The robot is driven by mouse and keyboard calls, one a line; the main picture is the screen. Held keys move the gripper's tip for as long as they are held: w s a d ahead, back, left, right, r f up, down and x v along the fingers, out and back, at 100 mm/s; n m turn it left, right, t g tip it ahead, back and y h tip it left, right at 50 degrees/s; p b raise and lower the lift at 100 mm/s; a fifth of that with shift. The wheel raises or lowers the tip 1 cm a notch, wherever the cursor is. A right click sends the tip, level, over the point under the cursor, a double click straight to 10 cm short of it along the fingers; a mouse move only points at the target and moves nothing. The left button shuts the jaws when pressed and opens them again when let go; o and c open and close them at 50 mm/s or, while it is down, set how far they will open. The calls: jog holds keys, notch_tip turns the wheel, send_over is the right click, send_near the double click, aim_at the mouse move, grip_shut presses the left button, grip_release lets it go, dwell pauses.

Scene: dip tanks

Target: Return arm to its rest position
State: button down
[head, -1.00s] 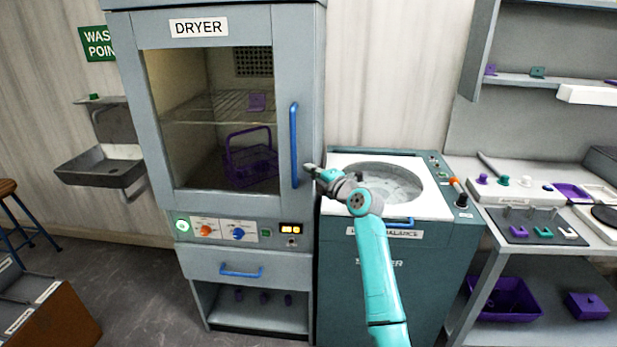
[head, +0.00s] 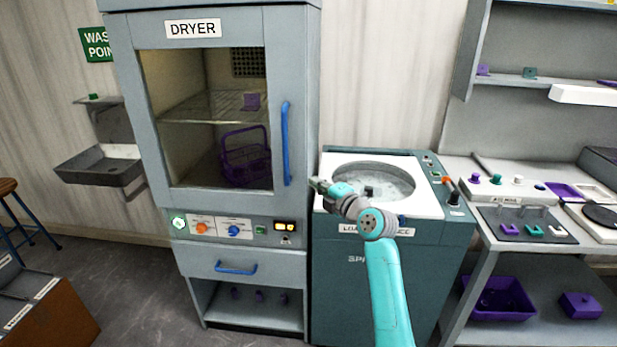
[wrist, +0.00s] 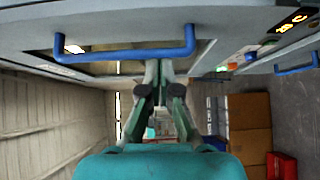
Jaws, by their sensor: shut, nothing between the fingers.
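My teal arm rises from the bottom of the head view. My gripper (head: 318,185) is at its end, in front of the near left corner of the spinner's white top and to the right of the dryer's blue door handle (head: 286,143). In the wrist view my gripper (wrist: 157,68) is shut with nothing between the fingers. The blue handle (wrist: 125,52) crosses behind the fingertips there; I cannot tell whether they touch it. The dryer (head: 218,258) has its glass door closed, with a purple basket (head: 246,158) inside on the chamber floor.
The spinner (head: 350,280) stands right of the dryer, its round tub (head: 372,182) open on top. A workbench (head: 485,240) with small coloured parts and a shelf (head: 520,80) is at the right. A sink (head: 100,165) hangs at the left. A brown box (head: 60,320) stands at the lower left.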

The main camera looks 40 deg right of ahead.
jog(key=shift+s, duration=1.6)
jog(key=s+a+f+m+g+h, duration=0.1)
jog(key=s+a+f+m, duration=0.3)
jog(key=f, duration=0.4)
jog(key=s+a+f+m, duration=0.2)
jog(key=s+a+f, duration=0.25)
jog(key=f, duration=0.35)
jog(key=s+a+f+m+g+h, duration=0.1)
jog(key=s+a+f+m, duration=0.2)
jog(key=s+a+f, duration=0.3)
jog(key=s+a+f+m, duration=0.2)
jog(key=s+a+f, duration=0.2)
jog(key=s, duration=0.5)
jog(key=s+a+m+g, duration=0.1)
jog(key=s+a+m, duration=0.15)
jog(key=s, duration=0.55)
jog(key=s+a+m, duration=0.2)
jog(key=s+a, duration=0.1)
jog(key=s, duration=0.5)
jog(key=s+a+r+m+y, duration=0.1)
jog(key=s+a+r, duration=0.1)
jog(key=s, duration=0.5)
jog(key=s+a+r+m+y, duration=0.1)
jog(key=s+r, duration=0.3)
jog(key=s, duration=0.3)
jog(key=shift+s+a+r, duration=0.2)
jog(key=shift+s+a, duration=0.05)
jog(key=shift+a, duration=0.1)
jog(key=shift+m, duration=0.25)
